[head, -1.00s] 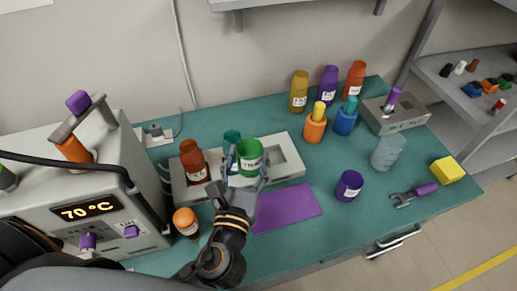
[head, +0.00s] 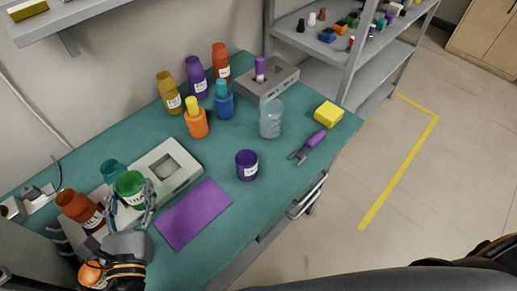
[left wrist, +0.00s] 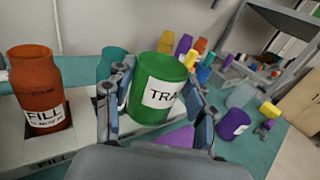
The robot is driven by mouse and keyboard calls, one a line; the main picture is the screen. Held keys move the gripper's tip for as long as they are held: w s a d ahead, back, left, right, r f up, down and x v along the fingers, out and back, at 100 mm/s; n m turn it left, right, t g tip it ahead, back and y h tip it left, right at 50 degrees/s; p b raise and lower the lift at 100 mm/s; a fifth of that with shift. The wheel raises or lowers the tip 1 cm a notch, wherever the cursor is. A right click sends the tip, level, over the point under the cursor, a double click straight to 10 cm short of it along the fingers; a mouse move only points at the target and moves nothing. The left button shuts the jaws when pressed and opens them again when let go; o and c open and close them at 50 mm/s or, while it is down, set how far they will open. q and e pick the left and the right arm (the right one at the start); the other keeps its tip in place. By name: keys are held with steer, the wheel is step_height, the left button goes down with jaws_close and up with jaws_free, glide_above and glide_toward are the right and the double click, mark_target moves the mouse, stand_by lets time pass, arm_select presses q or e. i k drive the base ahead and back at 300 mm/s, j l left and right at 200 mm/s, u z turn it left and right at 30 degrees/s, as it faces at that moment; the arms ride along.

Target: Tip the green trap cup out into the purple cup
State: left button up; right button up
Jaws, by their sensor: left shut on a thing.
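The green trap cup (head: 130,186) is upright at the pale classifier tray, and its label shows in the left wrist view (left wrist: 158,88). My left gripper (head: 133,204) is shut on it, with one finger on each side. I cannot tell whether the cup's base is clear of the tray. The purple cup (head: 247,166) stands upright on the teal table, to the right of my left gripper. It also shows at the right in the left wrist view (left wrist: 232,124). The insides of both cups are hard to make out. My right gripper is not in view.
A red-brown FILL bottle (head: 79,207) and a teal cup (head: 111,172) flank the green cup. A purple mat (head: 194,213) lies before the tray (head: 178,180).

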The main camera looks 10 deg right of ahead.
mark_target(247, 160)
steer(key=i+l, duration=0.1)
steer(key=l, duration=0.25)
steer(key=i+l, duration=0.1)
steer(key=l, duration=0.3)
steer(key=i+l, duration=0.1)
steer(key=l, duration=0.25)
steer(key=i+l, duration=0.1)
steer(key=l, duration=0.25)
steer(key=i+l, duration=0.15)
steer(key=l, duration=0.25)
steer(key=i+l+u, duration=0.25)
steer(key=l, duration=0.45)
steer(key=l+u, duration=0.3)
steer(key=l, duration=0.35)
steer(key=u, duration=1.8)
